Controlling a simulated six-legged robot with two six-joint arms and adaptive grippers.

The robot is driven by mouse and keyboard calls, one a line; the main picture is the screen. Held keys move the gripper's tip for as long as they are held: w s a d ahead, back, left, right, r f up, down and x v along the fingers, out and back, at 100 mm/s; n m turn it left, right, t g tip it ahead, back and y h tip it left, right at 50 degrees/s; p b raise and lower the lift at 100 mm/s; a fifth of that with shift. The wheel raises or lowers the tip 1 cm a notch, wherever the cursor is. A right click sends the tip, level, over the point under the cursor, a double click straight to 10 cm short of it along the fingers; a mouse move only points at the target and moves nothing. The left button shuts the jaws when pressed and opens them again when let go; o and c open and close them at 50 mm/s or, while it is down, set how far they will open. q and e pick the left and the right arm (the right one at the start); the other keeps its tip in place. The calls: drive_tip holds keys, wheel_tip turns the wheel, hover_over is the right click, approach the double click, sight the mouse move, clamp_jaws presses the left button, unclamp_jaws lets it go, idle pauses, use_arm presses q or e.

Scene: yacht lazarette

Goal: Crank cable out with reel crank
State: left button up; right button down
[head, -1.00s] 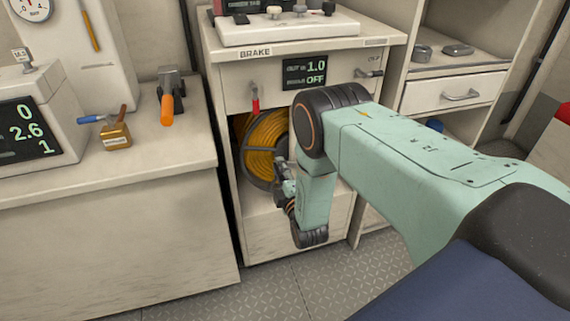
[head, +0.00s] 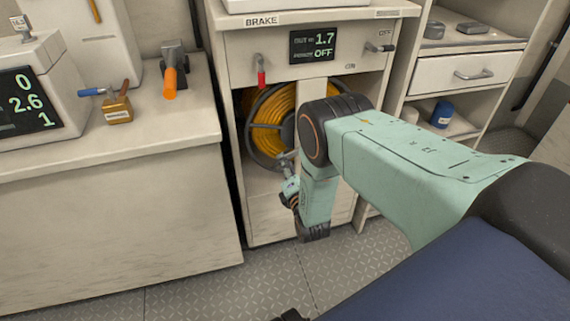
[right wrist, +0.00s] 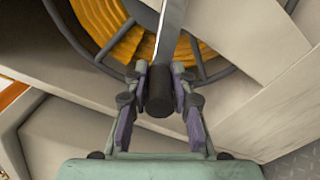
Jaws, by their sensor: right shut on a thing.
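The cable reel (head: 266,138), wound with orange cable, sits in an opening of the cabinet under a display (head: 312,44) reading OUT 1.7 and, below, OFF. The reel crank's flat metal arm (right wrist: 171,28) crosses the reel in the right wrist view and ends in a dark knob (right wrist: 159,95). My right gripper (right wrist: 159,77) is shut on this knob, one finger on each side. In the head view my right gripper (head: 288,180) is at the reel's lower edge, partly hidden by my wrist. My left gripper does not show clearly.
A red-handled lever (head: 262,76) hangs under the BRAKE label, left of the display. Floor is clear in front.

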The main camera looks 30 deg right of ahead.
drive_tip(key=shift+w+r, duration=0.1)
idle(0.4)
drive_tip(key=c, duration=1.3)
unclamp_jaws()
drive_tip(key=shift+r, duration=0.1)
drive_tip(key=shift+o, duration=0.8)
drive_tip(key=shift+f, duration=0.2)
drive_tip(key=v, duration=1.2)
